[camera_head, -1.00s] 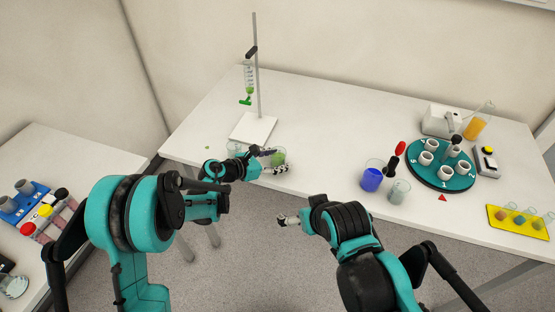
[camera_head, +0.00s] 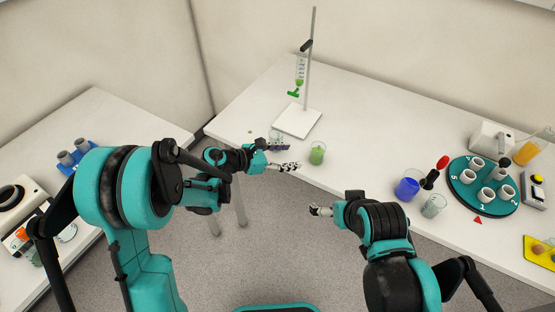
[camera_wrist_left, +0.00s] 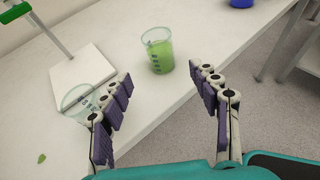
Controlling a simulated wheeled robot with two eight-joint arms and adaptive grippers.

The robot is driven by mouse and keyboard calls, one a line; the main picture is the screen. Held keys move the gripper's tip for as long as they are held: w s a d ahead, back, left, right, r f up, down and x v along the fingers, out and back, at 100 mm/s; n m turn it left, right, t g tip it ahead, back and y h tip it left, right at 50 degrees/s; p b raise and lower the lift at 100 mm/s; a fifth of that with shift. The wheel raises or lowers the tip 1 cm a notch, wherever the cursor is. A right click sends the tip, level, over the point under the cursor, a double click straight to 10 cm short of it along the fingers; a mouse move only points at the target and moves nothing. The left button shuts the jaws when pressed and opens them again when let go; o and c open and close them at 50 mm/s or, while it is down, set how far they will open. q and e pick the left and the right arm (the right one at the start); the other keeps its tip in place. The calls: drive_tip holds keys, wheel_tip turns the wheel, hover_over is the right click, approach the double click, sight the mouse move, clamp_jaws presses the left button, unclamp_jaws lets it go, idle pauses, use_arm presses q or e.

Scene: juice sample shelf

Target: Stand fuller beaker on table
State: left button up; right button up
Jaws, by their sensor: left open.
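A beaker of green juice (camera_head: 317,154) stands upright on the white table near its front edge; it also shows in the left wrist view (camera_wrist_left: 158,52). A nearly clear beaker (camera_wrist_left: 80,98) stands beside the stand base, partly behind a finger of my left gripper; I cannot tell what it holds. My left gripper (camera_head: 286,157) is open and empty, its fingers pointing toward the green beaker but apart from it. The left wrist view shows both fingers (camera_wrist_left: 160,88) spread, with the green beaker beyond them. My right gripper (camera_head: 320,211) is in front of the table edge; its opening is unclear.
A stand with a white base (camera_head: 298,121) and a green-tapped column rises behind the beakers. A blue-filled beaker (camera_head: 407,187), a pale beaker (camera_head: 433,206) and a teal carousel (camera_head: 483,203) with white cups are to the right. The table between is clear.

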use_arm(q)
drive_tip(key=w+a+r+n+t+y, duration=0.1)
drive_tip(key=w+a+r+n+t, duration=0.35)
drive_tip(key=r, duration=0.55)
drive_tip(key=w+a+r+n+t, duration=0.1)
drive_tip(key=a+r+n+t, duration=0.3)
drive_tip(key=r+n, duration=0.45)
drive_tip(key=s+a+r+n+t+y, duration=0.2)
drive_tip(key=a+r+n+t+y, duration=0.35)
drive_tip(key=a+n+y, duration=0.55)
drive_tip(key=s+a+f+n+g+y, duration=0.35)
drive_tip(key=s+a+n, duration=0.35)
drive_tip(key=n, duration=0.7)
drive_tip(key=s+d+f+n+g+h, duration=0.1)
drive_tip(key=s+f+n+g+h, duration=0.2)
drive_tip(key=s+f+n+g, duration=0.5)
drive_tip(key=s+f+n, duration=0.3)
drive_tip(key=s+f, duration=0.3)
drive_tip(key=s, duration=0.4)
drive_tip(key=shift+s+d+f+n, duration=0.15)
drive_tip(key=shift+d+f+n, duration=0.15)
drive_tip(key=shift+f, duration=0.05)
drive_tip(key=shift+g, duration=0.25)
